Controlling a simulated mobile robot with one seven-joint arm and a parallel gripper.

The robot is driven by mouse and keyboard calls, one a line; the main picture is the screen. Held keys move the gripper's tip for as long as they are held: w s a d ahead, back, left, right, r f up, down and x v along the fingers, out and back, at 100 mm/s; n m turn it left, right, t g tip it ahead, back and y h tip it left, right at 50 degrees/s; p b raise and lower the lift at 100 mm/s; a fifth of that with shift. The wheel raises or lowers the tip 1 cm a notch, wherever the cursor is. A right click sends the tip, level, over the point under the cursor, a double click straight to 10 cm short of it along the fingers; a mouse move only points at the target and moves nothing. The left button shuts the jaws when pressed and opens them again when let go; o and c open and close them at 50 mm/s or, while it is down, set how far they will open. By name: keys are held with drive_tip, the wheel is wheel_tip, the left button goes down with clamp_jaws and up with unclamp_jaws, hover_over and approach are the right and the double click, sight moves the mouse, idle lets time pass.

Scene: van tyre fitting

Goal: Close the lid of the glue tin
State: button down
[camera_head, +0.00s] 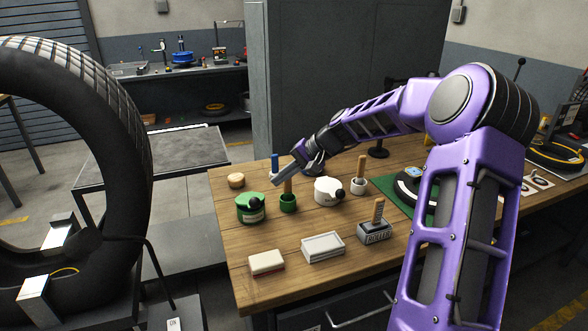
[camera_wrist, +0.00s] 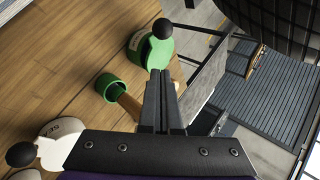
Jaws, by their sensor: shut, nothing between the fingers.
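A green tin (camera_head: 250,212) with a black ball knob stands near the left edge of the wooden table. It also shows in the wrist view (camera_wrist: 137,42), just beyond my fingertips. A white tin (camera_head: 326,195) with a similar black knob stands to its right, and shows at the lower left of the wrist view (camera_wrist: 60,148). No label naming glue is readable, and I cannot tell how far either lid is open. My gripper (camera_head: 279,181) is shut and empty, above the table between the two tins and nearer the green one. In the wrist view my fingertips (camera_wrist: 160,76) are together.
A green cup (camera_head: 288,203) with a wooden-handled tool stands between the tins. A white cup (camera_head: 358,187), a grey block (camera_head: 374,233) with a handle, a white tray (camera_head: 323,246) and a pale block (camera_head: 266,262) stand nearby. A large tyre (camera_head: 125,130) stands left of the table.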

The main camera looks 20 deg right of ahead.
drive_tip(key=a+f, duration=0.1)
drive_tip(key=a, duration=0.1)
drive_tip(key=a+f, duration=0.1)
drive_tip(key=shift+s+a+f, duration=0.3)
drive_tip(key=shift+s+a, duration=0.1)
drive_tip(key=shift+s+f+b, duration=0.3)
drive_tip(key=shift+f+b, duration=0.15)
drive_tip(key=shift+f, duration=0.15)
drive_tip(key=shift+s+f+b, duration=0.25)
drive_tip(key=shift+f+b, duration=0.15)
drive_tip(key=shift+f, duration=0.2)
drive_tip(key=shift+s+f+b, duration=0.3)
drive_tip(key=shift+f+b, duration=0.15)
drive_tip(key=shift+f, duration=0.15)
drive_tip(key=shift+r, duration=0.2)
drive_tip(key=shift+r+p, duration=0.65)
drive_tip(key=shift+r, duration=0.05)
drive_tip(key=shift+r, duration=0.1)
